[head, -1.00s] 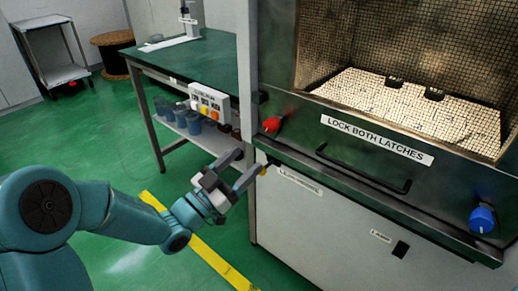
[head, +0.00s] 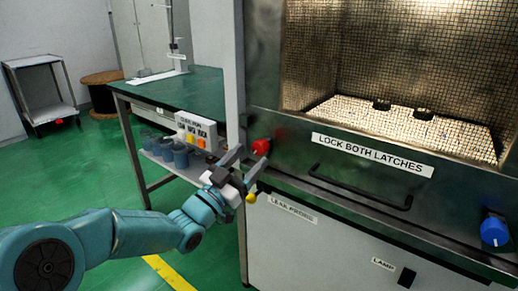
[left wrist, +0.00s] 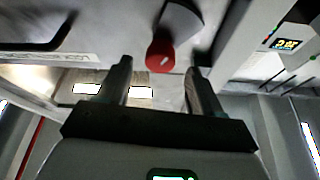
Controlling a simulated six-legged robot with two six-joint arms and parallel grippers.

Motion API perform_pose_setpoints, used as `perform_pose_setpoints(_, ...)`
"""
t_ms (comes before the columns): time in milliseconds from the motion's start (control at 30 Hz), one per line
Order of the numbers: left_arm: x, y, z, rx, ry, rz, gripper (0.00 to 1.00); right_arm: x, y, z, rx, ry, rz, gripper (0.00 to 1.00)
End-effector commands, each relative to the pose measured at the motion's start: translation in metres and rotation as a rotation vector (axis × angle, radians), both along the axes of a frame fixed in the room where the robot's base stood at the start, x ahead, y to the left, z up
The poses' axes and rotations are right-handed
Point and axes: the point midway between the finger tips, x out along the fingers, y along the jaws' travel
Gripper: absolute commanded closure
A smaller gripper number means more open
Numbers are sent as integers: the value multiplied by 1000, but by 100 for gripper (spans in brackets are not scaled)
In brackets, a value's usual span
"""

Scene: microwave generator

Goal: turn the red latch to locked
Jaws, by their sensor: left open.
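The red latch (head: 261,147) is a knob on the left end of the metal front panel, left of the "LOCK BOTH LATCHES" label (head: 372,155). In the left wrist view the red latch (left wrist: 160,52) shows a pale mark on its face and lies ahead, between the lines of the two fingers. My left gripper (head: 247,160) is open and empty, just below and left of the latch. I cannot tell whether a finger touches it. The blue latch (head: 494,230) is at the panel's right end. My right gripper is not in view.
A dark bar handle (head: 360,188) runs below the label. A yellow knob (head: 251,198) sits under the gripper near the "LEAK PROBE" label. A green-topped bench (head: 165,95) with a button box (head: 197,130) stands to the left.

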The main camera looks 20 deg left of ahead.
Motion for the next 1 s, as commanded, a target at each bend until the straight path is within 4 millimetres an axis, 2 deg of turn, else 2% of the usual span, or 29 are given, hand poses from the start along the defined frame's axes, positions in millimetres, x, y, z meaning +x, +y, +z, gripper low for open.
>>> perform_pose_setpoints(100, 19, -9, 8, 1, -2, -2, 34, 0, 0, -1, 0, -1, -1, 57)
perform_pose_setpoints(300, 37, -16, 16, 0, 0, 0, 34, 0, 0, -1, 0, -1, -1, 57)
perform_pose_setpoints(633, 40, -18, 18, 0, 1, 0, 34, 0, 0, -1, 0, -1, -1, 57)
perform_pose_setpoints(700, 40, -18, 18, 0, 1, 0, 57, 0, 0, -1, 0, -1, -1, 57)
perform_pose_setpoints(800, 40, -18, 17, 1, 1, -1, 86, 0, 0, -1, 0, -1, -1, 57)
perform_pose_setpoints(1000, 40, -18, 17, 6, 0, -2, 86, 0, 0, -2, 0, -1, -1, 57)
